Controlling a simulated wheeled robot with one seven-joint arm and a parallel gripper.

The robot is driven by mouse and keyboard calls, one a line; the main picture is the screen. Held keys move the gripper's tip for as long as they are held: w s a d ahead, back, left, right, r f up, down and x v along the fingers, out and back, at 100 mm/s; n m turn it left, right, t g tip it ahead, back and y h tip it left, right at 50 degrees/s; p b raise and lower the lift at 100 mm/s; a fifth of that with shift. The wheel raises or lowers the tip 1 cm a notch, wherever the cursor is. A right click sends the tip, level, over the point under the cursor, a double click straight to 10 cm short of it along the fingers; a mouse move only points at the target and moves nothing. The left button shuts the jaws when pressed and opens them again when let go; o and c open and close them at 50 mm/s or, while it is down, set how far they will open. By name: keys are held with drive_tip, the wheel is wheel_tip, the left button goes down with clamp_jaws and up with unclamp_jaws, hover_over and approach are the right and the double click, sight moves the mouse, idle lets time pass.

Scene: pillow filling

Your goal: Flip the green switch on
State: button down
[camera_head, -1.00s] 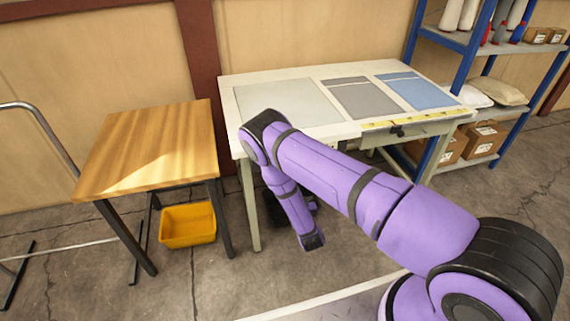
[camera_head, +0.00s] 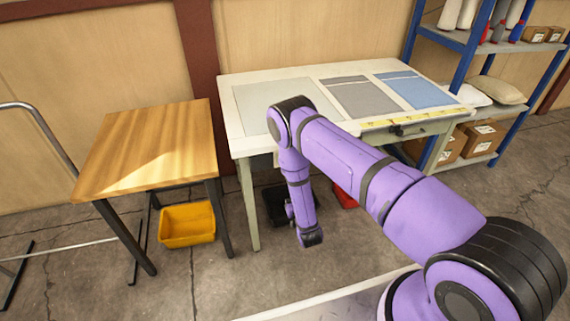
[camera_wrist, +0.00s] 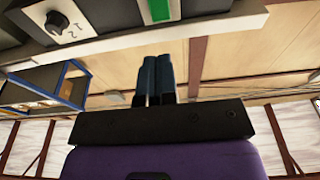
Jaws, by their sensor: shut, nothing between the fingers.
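A bright green rectangular piece, which looks like the green switch (camera_wrist: 158,10), shows at the top edge of the wrist view. It is set in a dark panel with a pale edge and is partly cut off by the frame. My gripper (camera_wrist: 153,60) has its two dark blue fingers together and empty. The fingertips point toward the green piece from below in the picture, with a gap seen between them. Whether the switch is on or off cannot be told. In the head view the switch does not show, and my forearm hangs down before the white table.
A black knob (camera_wrist: 57,22) on a pale plate sits left of the green piece. The white table (camera_head: 240,147) has grey and blue panels. A wooden table (camera_head: 150,145) stands left, with a yellow bin (camera_head: 187,226) below. A blue shelf (camera_head: 462,60) stands right.

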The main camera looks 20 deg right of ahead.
drive_tip(key=w+r, duration=0.3)
drive_tip(key=w, duration=0.9)
drive_tip(key=shift+w, duration=0.25)
drive_tip(key=shift+w+r+g, duration=0.35)
drive_tip(key=shift+r+g, duration=0.05)
drive_tip(key=shift+g, duration=0.4)
drive_tip(key=shift+w+r+g, duration=0.35)
drive_tip(key=shift+r+g, duration=0.05)
drive_tip(key=shift+g, duration=0.4)
drive_tip(key=shift+d, duration=0.1)
drive_tip(key=shift+s, duration=0.1)
